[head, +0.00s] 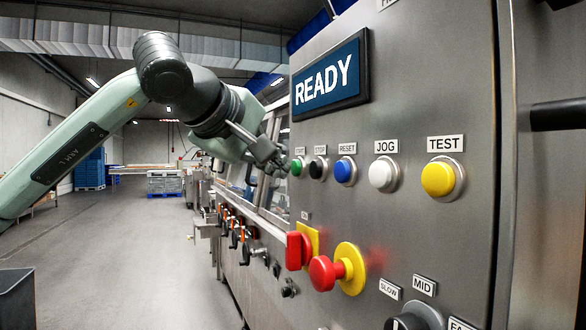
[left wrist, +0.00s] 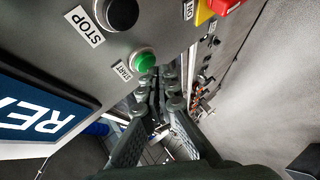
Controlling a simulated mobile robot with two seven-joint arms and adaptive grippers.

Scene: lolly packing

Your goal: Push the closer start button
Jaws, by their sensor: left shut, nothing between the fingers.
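The green start button (head: 297,167) is at the left end of the button row on the steel control panel (head: 450,255), under a START label. In the left wrist view the green button (left wrist: 144,61) shows just beyond and to the left of the fingertips. My left gripper (head: 280,163) is shut and empty, its tips close to the button's left side. It also shows in the left wrist view (left wrist: 158,82). I cannot tell whether the fingertips touch the button or the panel. My right gripper is not in view.
A black stop button (head: 318,168), blue reset button (head: 345,171), white jog button (head: 383,175) and yellow test button (head: 442,179) run rightward. Below are a red switch (head: 297,250) and a red emergency knob (head: 322,273). A READY display (head: 327,78) is above. Floor at left is open.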

